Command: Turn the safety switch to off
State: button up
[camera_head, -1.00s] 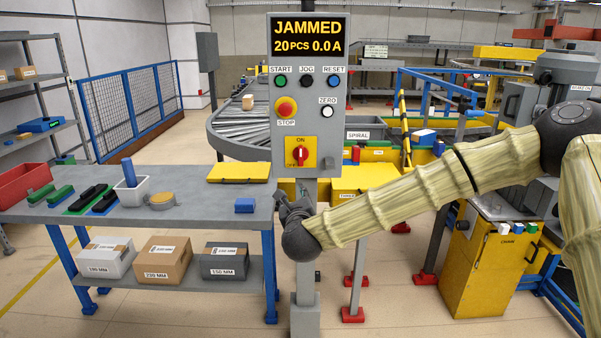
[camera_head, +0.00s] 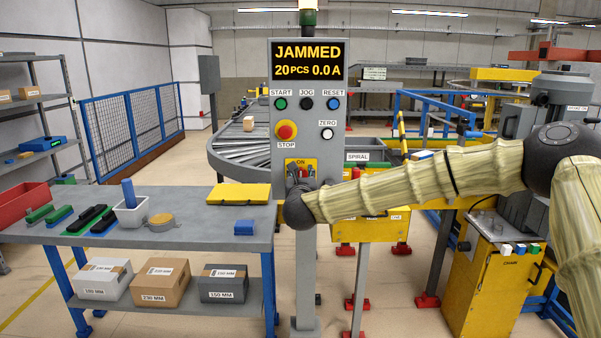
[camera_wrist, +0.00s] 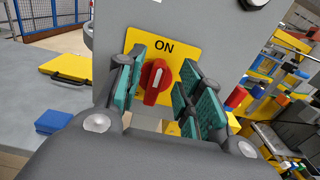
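The safety switch is a red rotary knob (camera_wrist: 156,82) on a yellow plate (camera_wrist: 178,46) marked ON, low on the grey control panel (camera_head: 309,137). In the wrist view the knob's handle stands close to upright, slightly tilted, with a white mark at its top. My gripper (camera_wrist: 158,92) is open, its teal finger pads on either side of the knob. I cannot tell whether the pads touch it. In the head view my gripper covers most of the knob and the lower plate. The panel's display (camera_head: 308,60) reads JAMMED, 20 PCS, 0.0 A.
Above the switch are the red stop button (camera_head: 286,130), green start button (camera_head: 280,103), black jog, blue reset and white zero buttons. A workbench (camera_head: 190,238) with a yellow case (camera_head: 238,193) and a blue block (camera_head: 244,228) stands left of the panel post.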

jog(key=shift+w, duration=0.85)
grip_shut()
jog(key=shift+n, duration=0.3)
jog(key=shift+a+f+n+b, duration=0.4)
jog(key=shift+n+b, duration=0.15)
jog(key=shift+n, duration=2.35)
jog(key=shift+a+f+n+b, duration=0.4)
jog(key=shift+a+n+b, duration=0.1)
jog(key=shift+n, duration=2.4)
jog(key=shift+a+f+n+b, duration=0.4)
jog(key=shift+n+b, duration=0.15)
jog(key=shift+n, duration=2.35)
